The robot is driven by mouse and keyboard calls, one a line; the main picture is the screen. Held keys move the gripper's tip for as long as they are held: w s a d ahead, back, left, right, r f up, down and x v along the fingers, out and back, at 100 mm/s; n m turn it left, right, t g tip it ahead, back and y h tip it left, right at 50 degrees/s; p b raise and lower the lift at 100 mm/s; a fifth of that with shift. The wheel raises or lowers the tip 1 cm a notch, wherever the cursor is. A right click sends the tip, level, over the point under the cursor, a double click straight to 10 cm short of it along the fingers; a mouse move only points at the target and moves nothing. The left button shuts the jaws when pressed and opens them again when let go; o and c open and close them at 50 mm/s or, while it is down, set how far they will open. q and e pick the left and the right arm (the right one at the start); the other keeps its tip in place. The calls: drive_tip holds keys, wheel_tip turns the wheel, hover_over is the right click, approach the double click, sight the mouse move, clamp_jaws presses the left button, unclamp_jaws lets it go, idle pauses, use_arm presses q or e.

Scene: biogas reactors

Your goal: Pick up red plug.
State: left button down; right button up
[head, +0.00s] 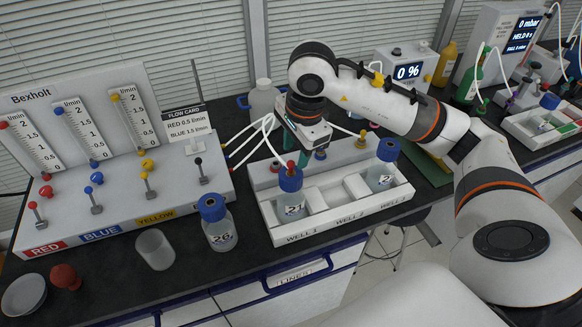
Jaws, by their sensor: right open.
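My right gripper (304,158) reaches down from the right over the back of the white three-well tray (342,230). Its fingers are apart and look empty. A small red piece (290,167) shows just below its left finger, behind the blue cap of bottle 21 (291,206); I cannot tell whether they touch. A separate red plug-like piece (65,278) lies on the dark bench at the front left, beside a white dish (24,295), far from the gripper. My left gripper is not in view.
The white flow panel (120,205) with coloured knobs fills the left. Bottle 26 (219,225) and an empty beaker (155,249) stand before it. White tubes (262,125) arch beside my gripper. Bottle 2 (382,170) sits in the tray's right end.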

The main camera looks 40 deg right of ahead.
sight(292, 162)
drive_tip(key=f, duration=0.2)
drive_tip(key=w+f+p, duration=0.1)
drive_tip(key=f, duration=0.1)
drive_tip(key=shift+w+f, duration=0.15)
drive_tip(key=shift+w, duration=0.05)
drive_tip(key=shift+c, duration=0.3)
clamp_jaws()
